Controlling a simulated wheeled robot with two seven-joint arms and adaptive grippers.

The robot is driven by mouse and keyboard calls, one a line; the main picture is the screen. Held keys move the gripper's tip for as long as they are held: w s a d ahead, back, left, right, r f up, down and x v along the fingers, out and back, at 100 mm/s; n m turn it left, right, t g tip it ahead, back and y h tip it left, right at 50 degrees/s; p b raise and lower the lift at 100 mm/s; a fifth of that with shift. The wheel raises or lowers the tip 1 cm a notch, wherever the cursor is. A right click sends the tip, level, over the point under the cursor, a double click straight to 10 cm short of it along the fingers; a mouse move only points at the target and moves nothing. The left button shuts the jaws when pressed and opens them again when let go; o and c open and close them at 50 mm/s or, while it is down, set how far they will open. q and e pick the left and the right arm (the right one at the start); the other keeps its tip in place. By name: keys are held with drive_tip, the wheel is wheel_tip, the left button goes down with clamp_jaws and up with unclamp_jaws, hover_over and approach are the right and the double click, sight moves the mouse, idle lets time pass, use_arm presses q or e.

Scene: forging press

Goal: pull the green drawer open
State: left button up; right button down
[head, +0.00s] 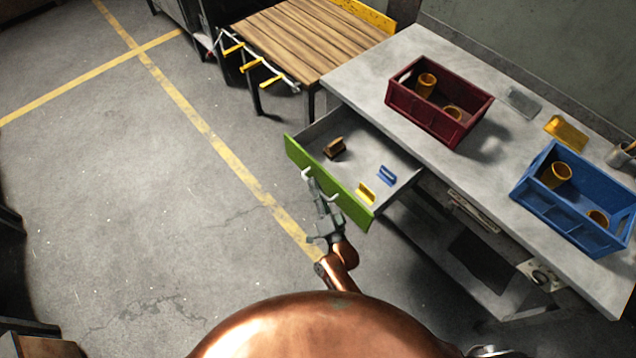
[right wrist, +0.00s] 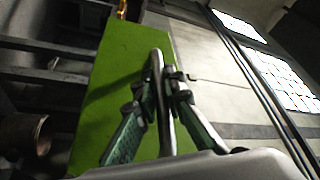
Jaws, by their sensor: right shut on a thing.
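The green drawer (head: 342,193) is pulled well out from under the grey workbench, and its inside shows in the head view. In it lie a brown block (head: 334,147), a yellow piece (head: 366,193) and a blue piece (head: 387,175). My right gripper (head: 316,188) is at the green front, around the pale handle (head: 307,174). In the right wrist view the green front (right wrist: 110,75) fills the middle, and the gripper's fingers (right wrist: 165,95) are shut on the metal handle bar (right wrist: 157,65). My left gripper is not in view.
On the workbench (head: 375,75) stand a dark red crate (head: 436,122) and a blue crate (head: 580,228), each holding orange cups. A wooden-topped table (head: 305,40) stands behind left, with yellow-handled tools on its edge. The floor left of the drawer is clear.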

drive_tip(key=c, duration=2.3)
unclamp_jaws()
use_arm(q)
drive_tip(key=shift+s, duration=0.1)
use_arm(e)
drive_tip(key=v, duration=1.2)
